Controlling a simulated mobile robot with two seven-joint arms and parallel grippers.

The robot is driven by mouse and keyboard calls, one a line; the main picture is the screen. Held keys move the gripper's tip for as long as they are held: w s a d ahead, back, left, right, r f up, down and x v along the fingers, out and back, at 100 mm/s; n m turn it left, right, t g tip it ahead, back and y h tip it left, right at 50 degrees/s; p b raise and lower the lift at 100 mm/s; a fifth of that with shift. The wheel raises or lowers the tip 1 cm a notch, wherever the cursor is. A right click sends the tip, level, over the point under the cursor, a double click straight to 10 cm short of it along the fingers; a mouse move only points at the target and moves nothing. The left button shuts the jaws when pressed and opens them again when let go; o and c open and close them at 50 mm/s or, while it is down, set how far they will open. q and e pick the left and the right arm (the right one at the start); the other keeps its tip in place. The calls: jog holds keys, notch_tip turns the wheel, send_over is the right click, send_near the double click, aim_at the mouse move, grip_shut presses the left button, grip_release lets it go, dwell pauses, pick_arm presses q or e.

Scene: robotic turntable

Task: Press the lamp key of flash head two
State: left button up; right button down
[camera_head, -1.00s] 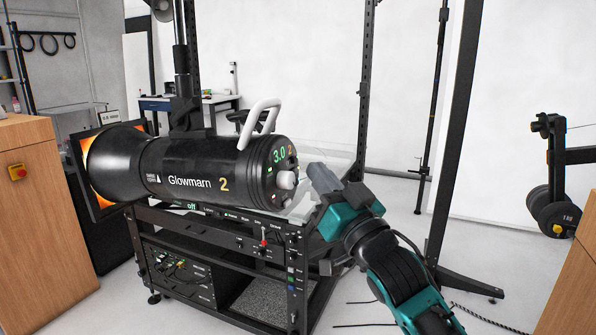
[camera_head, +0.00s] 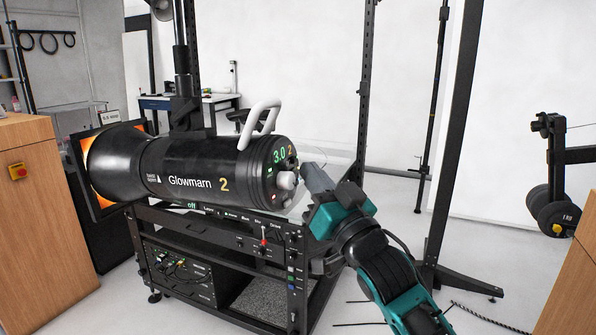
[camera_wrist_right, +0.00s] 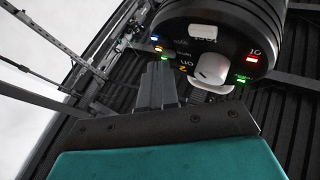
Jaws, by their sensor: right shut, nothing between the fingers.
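Flash head two (camera_head: 200,172) is a black cylinder marked "Glowmarn 2", lying level above a black cart. Its rear panel (camera_head: 284,170) carries a green "3.0" readout, a yellow "2" and a white knob (camera_head: 286,180). In the right wrist view the panel (camera_wrist_right: 225,35) shows the white knob (camera_wrist_right: 212,68) and several small coloured lights and marks. I cannot tell which is the lamp key. My right gripper (camera_head: 311,172) is shut and empty, its tips close to the right of the panel; contact cannot be told. They also show in the right wrist view (camera_wrist_right: 156,78). My left gripper is out of view.
A white handle (camera_head: 260,122) rises from the head's rear top. The black cart (camera_head: 225,238) with switches and a red-tipped lever stands below. A black upright post (camera_head: 455,150) stands right of my arm. Wooden cabinets (camera_head: 45,220) flank the scene. Open floor lies behind.

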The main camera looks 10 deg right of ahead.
jog(key=shift+w+a, duration=0.1)
jog(key=shift+a, duration=0.1)
jog(key=shift+d, duration=0.1)
jog(key=shift+s+d+p, duration=0.45)
jog(key=shift+s+d, duration=0.05)
jog(key=shift+d, duration=0.15)
jog(key=s+d+p, duration=0.1)
jog(key=s+d, duration=0.2)
jog(key=d, duration=0.2)
jog(key=shift+s+r, duration=0.15)
jog(key=shift+r, duration=0.25)
dwell(0.3)
